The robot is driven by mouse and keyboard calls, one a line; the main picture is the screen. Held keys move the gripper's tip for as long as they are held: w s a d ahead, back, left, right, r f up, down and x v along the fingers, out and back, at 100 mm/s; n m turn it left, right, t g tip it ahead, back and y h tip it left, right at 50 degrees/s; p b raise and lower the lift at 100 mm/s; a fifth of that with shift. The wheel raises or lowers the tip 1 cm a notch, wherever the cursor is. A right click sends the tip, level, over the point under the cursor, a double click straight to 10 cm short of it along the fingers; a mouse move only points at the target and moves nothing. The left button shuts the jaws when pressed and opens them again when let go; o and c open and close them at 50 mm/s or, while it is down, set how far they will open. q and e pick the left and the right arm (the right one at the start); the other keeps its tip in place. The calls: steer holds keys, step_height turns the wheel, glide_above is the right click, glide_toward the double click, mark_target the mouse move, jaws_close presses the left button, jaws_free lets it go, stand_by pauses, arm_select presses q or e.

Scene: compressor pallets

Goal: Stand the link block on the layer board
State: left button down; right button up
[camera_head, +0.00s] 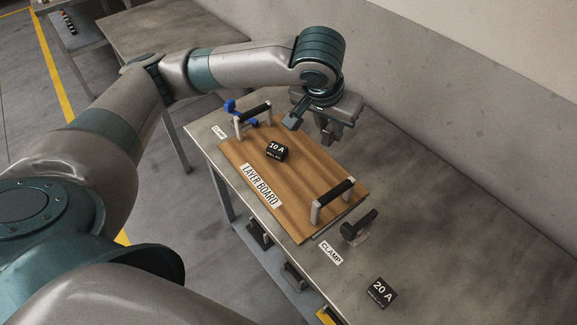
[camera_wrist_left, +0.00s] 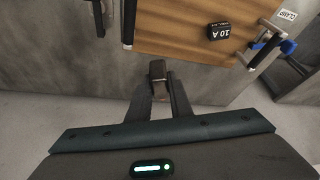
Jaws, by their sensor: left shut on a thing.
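The layer board (camera_head: 290,180) is a brown wooden panel on the grey bench, with a handle at each end and its name on a white label. My left gripper (camera_head: 328,138) is above the board's far edge, pointing down. In the left wrist view my left gripper (camera_wrist_left: 162,82) is shut on a small dark block (camera_wrist_left: 157,69), apparently the link block. The fingers hide part of it, and no print on it can be read. A black block marked 10 A (camera_head: 277,151) sits on the board. My right gripper is not in view.
A blue clamp (camera_head: 231,107) is at the board's left end, by one handle (camera_head: 253,113). A black clamp (camera_head: 358,226) is beyond the other handle (camera_head: 333,194). A black 20 A block (camera_head: 381,292) sits on the bench (camera_head: 440,240). The board's middle is mostly bare.

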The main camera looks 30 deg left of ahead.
arm_select(q)
steer(key=f+m, duration=0.1)
steer(key=f+m+h+p, duration=0.1)
steer(key=shift+a+f+m, duration=0.15)
steer(key=shift+a+m, duration=0.25)
steer(key=a+f+m+g+h+p, duration=0.2)
steer(key=a+f+m, duration=0.3)
steer(key=f+m, duration=0.3)
steer(key=shift+w+a+f+m+g+h+p, duration=0.3)
steer(key=shift+m+h+p, duration=0.35)
steer(key=shift+m, duration=0.55)
steer(key=shift+a+r, duration=0.1)
steer(key=p, duration=0.2)
glide_above(302, 180)
step_height(302, 180, down, 5)
steer(key=shift+r, duration=0.1)
steer(key=shift+f, duration=0.7)
steer(key=shift+f, duration=0.1)
